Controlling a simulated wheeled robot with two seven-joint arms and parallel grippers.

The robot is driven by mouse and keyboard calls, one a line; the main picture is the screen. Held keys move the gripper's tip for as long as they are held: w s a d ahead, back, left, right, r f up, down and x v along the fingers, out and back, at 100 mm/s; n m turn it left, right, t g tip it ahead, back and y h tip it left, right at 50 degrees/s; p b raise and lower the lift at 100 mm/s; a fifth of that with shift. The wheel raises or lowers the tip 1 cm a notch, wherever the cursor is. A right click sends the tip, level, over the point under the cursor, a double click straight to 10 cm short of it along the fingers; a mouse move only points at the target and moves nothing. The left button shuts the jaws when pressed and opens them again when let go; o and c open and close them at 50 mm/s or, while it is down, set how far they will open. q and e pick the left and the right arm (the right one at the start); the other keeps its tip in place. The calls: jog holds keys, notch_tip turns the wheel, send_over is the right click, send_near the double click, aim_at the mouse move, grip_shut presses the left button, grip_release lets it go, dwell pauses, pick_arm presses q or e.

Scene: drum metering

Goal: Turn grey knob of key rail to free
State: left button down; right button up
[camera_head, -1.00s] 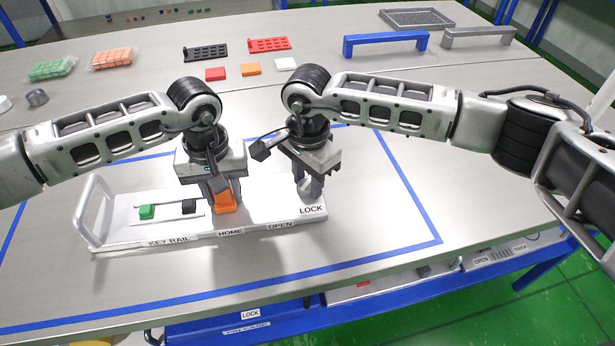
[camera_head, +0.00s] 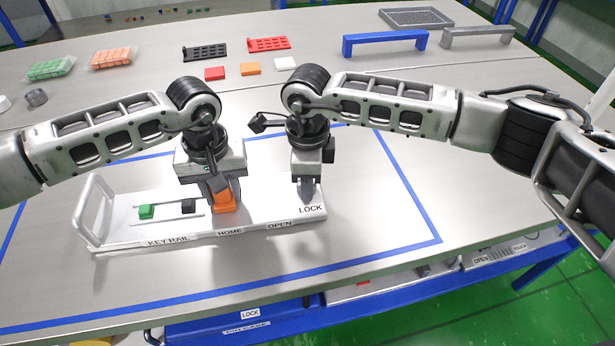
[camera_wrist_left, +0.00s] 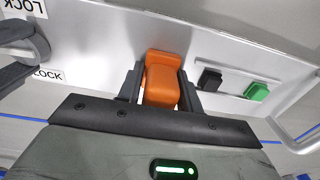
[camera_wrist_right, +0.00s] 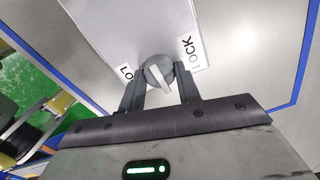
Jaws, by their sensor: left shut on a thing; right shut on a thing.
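The key rail (camera_head: 120,236) is a white plate with a side handle, labelled HOME, OPEN and LOCK along its front edge. My left gripper (camera_wrist_left: 160,88) is shut on the orange block (camera_wrist_left: 162,80) near the HOME label; the block also shows in the head view (camera_head: 225,203). My right gripper (camera_wrist_right: 160,88) is shut on the grey knob (camera_wrist_right: 157,72) at the rail's LOCK end. The knob's pale ridge lies between the fingers in the right wrist view. In the head view the gripper mostly hides the knob.
A green block (camera_head: 146,211) and a black block (camera_head: 188,206) sit in the rail's slot. Blue tape (camera_head: 410,205) outlines the work area. Racks, coloured squares and a blue handle (camera_head: 386,43) stand farther back. The table right of the rail is clear.

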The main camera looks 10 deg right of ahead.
jog(key=shift+m, duration=0.3)
dwell(0.4)
jog(key=o, duration=1)
jog(key=shift+r, duration=0.15)
notch_tip(320, 180, up, 12)
jog(key=shift+f, duration=0.1)
pick_arm(q)
jog(key=c, duration=0.9)
grip_release()
jog(key=shift+o, duration=0.2)
jog(key=shift+r, duration=0.1)
